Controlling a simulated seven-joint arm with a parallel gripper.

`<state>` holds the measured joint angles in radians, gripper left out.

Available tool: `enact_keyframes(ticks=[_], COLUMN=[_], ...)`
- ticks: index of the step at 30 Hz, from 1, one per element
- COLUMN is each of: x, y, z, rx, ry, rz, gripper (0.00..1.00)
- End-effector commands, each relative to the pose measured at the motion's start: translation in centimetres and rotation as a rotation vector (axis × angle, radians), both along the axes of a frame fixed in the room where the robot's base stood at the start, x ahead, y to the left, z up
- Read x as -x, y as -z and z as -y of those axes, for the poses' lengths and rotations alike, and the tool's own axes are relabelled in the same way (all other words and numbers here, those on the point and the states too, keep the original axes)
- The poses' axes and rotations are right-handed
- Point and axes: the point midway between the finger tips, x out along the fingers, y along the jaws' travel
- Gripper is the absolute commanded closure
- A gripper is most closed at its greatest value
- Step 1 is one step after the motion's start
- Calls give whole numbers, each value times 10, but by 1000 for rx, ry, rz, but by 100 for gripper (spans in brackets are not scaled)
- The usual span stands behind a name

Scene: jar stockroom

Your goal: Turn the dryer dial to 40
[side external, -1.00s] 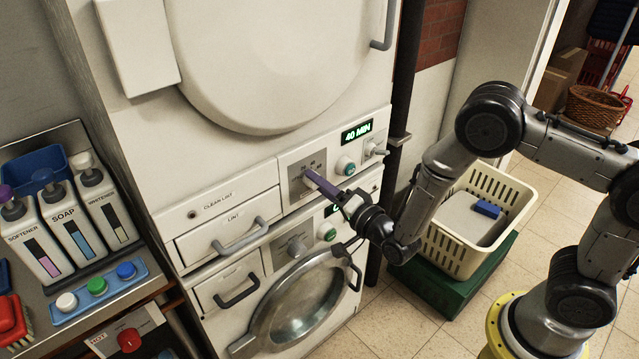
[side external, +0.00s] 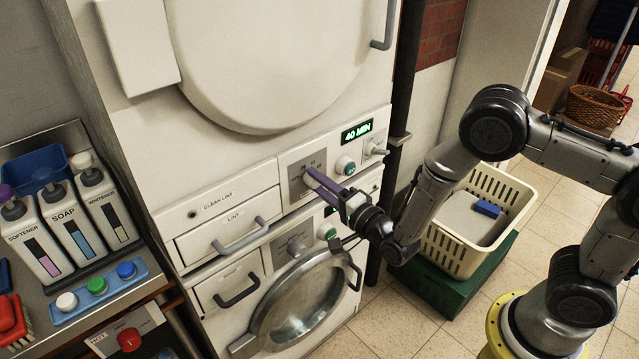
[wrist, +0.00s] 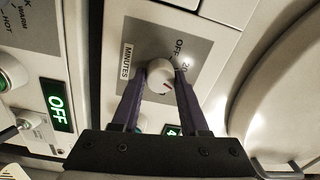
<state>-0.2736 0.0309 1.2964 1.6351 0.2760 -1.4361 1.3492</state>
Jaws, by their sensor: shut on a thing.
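The dryer dial (wrist: 160,76) is a round pale knob on a grey plate, with OFF, 20 and MINUTES printed around it. A mark on the knob points to the lower right in the wrist view. My gripper (side external: 311,176) has long purple fingers that sit on both sides of the dial, shut on it. In the side view the fingertips mostly hide the dial. The dryer display (side external: 356,132) glows green and reads 40 MIN. In the wrist view, part of it (wrist: 172,131) shows between the fingers with a 4 visible.
A round green-edged button (side external: 345,165) and a small lever (side external: 375,149) are right of the dial. The lint drawer (side external: 228,238) is to its left. Below are a washer knob (side external: 298,246) and round door (side external: 306,305). A cream basket (side external: 455,250) stands behind my forearm.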

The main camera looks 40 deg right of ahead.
Motion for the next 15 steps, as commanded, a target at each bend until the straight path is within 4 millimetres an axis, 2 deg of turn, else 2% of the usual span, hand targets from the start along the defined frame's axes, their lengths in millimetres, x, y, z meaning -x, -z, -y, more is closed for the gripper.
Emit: enact_keyframes(ticks=[1, 2, 6, 15], x=[0, 0, 0, 1], y=[0, 0, 0, 0], z=[0, 0, 0, 0], rx=[1, 1, 1, 1], ry=[0, 0, 0, 0], rz=[0, 0, 0, 0], gripper=[100, 53, 27, 26])
